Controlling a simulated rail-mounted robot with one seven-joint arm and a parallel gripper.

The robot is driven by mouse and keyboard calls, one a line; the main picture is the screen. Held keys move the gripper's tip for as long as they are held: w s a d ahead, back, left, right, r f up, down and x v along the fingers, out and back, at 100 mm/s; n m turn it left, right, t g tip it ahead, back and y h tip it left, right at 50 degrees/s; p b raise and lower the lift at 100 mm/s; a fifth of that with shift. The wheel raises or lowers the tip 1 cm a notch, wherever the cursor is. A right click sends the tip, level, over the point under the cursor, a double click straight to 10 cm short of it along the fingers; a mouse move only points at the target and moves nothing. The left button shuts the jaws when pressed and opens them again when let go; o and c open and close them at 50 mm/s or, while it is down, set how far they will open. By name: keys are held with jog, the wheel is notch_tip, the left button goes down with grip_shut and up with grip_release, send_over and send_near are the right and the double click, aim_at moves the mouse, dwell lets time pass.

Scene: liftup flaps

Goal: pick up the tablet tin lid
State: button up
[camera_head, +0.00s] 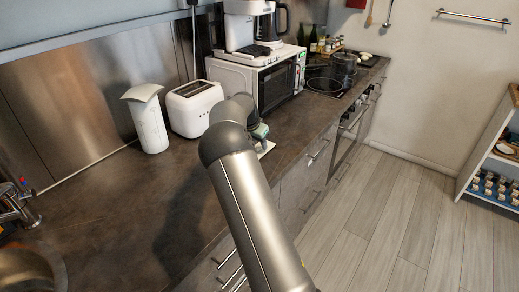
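My arm reaches up from the bottom of the view over the dark counter (130,215) and bends down near the microwave. My gripper (260,133) is at the far end, mostly hidden behind my own arm. Whether its fingers are open or shut does not show. A small flat white thing (266,148) lies on the counter just below the gripper, partly covered by the arm. I cannot tell whether it is the tablet tin lid or whether the gripper touches it. No tablet tin lid can be made out clearly elsewhere.
A white toaster (193,107) and a white canister (150,122) stand left of the gripper. A white microwave (262,78) with a coffee maker (245,25) on top is behind it. A pot (344,66) sits on the hob. The counter's front left is clear.

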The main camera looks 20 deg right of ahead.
jog(key=shift+d+f, duration=0.1)
jog(key=shift+f, duration=0.25)
grip_shut()
jog(key=shift+r, duration=0.1)
